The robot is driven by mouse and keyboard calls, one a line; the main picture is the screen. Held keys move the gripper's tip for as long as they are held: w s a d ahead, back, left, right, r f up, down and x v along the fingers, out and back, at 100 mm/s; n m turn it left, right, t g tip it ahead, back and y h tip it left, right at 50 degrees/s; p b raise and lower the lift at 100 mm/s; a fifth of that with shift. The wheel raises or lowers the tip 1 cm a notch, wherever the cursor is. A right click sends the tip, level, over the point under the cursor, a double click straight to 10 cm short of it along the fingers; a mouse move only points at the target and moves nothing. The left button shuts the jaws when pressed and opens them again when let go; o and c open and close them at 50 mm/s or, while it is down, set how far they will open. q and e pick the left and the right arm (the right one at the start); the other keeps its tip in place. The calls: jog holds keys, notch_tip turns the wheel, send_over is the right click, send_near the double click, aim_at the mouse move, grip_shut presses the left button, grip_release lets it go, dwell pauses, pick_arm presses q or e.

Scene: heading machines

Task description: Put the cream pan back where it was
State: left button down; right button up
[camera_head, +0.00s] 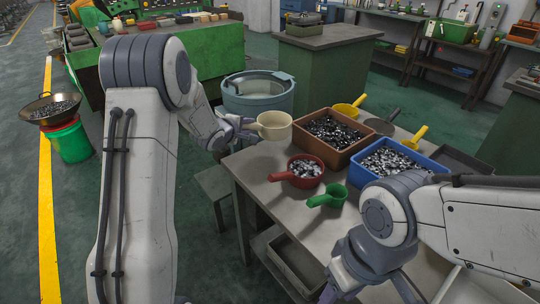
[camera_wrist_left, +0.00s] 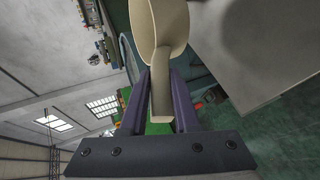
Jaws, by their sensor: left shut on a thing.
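The cream pan (camera_head: 275,126) is near the table's far left corner, beside the brown bin; I cannot tell whether it touches the table. My left gripper (camera_head: 244,128) is shut on its handle. The left wrist view shows the cream handle (camera_wrist_left: 162,90) between the two purple fingers (camera_wrist_left: 163,105), with the bowl beyond them. My right gripper shows only in part at the bottom of the head view, under its wrist, and its fingertips cannot be made out.
The grey table (camera_head: 255,165) holds a brown bin (camera_head: 312,150) and a blue bin (camera_head: 367,166) of metal parts, a red pan (camera_head: 305,182) with parts, a green scoop (camera_head: 328,200) and yellow scoops. A blue-grey tub (camera_head: 258,104) stands behind the cream pan.

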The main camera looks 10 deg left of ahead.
pick_arm(q)
jog(key=shift+f+b, duration=0.65)
jog(key=shift+f, duration=4.2)
jog(key=c, duration=0.6)
grip_release()
jog(key=shift+c, duration=0.2)
